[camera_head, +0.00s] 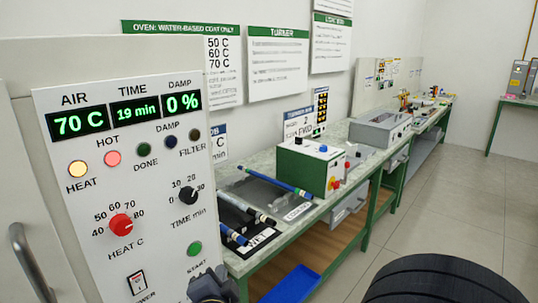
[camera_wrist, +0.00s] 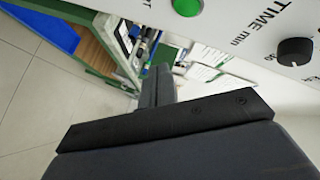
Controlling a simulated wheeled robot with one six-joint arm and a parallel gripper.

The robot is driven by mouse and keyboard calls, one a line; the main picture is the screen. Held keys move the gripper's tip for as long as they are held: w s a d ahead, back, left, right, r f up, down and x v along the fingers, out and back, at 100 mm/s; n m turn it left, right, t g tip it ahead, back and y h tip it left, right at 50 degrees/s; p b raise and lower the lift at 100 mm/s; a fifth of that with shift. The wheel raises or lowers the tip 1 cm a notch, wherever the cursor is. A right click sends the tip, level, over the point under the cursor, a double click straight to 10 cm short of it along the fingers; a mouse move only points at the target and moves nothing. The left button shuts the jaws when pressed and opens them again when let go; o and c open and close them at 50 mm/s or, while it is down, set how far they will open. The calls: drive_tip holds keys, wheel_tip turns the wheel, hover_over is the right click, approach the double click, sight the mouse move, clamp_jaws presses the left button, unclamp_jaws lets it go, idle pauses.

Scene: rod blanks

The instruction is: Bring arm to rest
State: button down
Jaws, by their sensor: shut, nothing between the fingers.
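My gripper (camera_head: 212,288) shows at the bottom of the head view, close to the oven's front panel (camera_head: 75,210), below the green START button (camera_head: 195,249). In the wrist view its dark fingers (camera_wrist: 158,82) are together with nothing between them. The START button (camera_wrist: 187,6) and the time knob (camera_wrist: 295,51) show near the top of that view. I cannot tell whether the gripper touches the panel. The oven displays read 70 C, 19 min and 0 %. The HEAT lamp (camera_head: 77,169) and HOT lamp (camera_head: 113,158) look lit.
A green workbench (camera_head: 262,240) runs back along the wall, with several rods, trays and a green-and-white machine (camera_head: 310,167) on it. A blue bin (camera_head: 292,284) lies below. The oven handle (camera_head: 27,262) sticks out at left.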

drive_tip(key=shift+s+d, duration=0.7)
drive_tip(key=shift+d, duration=0.15)
